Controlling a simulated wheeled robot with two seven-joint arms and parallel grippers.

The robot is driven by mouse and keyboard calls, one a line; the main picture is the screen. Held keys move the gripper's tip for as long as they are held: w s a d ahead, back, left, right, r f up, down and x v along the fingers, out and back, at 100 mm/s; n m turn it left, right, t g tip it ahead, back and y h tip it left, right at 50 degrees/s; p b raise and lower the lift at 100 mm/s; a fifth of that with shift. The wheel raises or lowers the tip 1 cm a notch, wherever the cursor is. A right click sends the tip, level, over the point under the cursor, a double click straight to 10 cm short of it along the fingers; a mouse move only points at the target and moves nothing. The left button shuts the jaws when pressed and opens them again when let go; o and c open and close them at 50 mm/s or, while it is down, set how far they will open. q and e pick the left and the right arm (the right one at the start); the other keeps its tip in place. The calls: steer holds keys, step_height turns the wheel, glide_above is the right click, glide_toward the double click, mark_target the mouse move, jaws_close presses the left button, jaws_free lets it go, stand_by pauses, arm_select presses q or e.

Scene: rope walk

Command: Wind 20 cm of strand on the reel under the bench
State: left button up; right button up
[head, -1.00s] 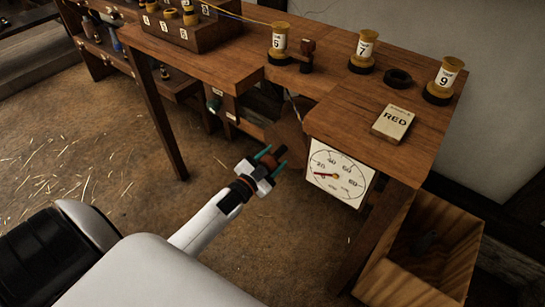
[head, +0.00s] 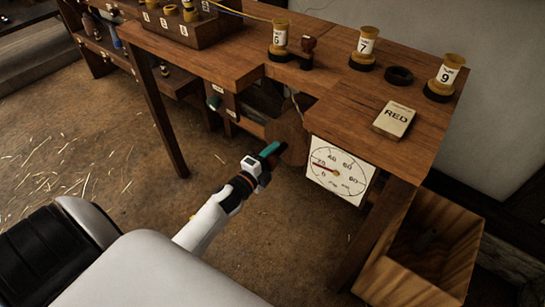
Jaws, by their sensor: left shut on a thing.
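The reel (head: 287,132) is a brown wooden disc under the bench (head: 215,60), left of the dial. My left gripper (head: 272,150), with teal fingers, is at the front of the reel, shut on its crank handle (head: 281,148). The fingers cover most of the handle. The white dial (head: 345,182) hangs at the bench's front edge. Its red needle points left, close to the 20 mark; the exact reading is too small to tell. Strand on the reel cannot be made out. My right gripper is not in view.
Bobbins 6 (head: 279,38), 7 (head: 364,46) and 9 (head: 445,76) stand on the bench with a card marked RED (head: 394,119). A wooden crate (head: 440,255) stands on the floor at right. The floor left of the reel is open, with straw scattered.

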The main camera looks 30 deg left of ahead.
arm_select(q)
steer(key=shift+f+m, duration=0.1)
steer(key=shift+m, duration=0.4)
steer(key=m+b, duration=0.2)
steer(key=m, duration=0.5)
steer(key=shift+b, duration=0.35)
steer(key=shift+m+b, duration=0.3)
steer(key=shift+m, duration=0.8)
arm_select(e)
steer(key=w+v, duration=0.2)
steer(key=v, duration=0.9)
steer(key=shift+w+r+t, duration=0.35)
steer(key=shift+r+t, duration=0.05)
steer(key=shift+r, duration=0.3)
arm_select(q)
steer(key=o, duration=1)
steer(key=shift+c, duration=0.2)
steer(key=shift+s, duration=0.1)
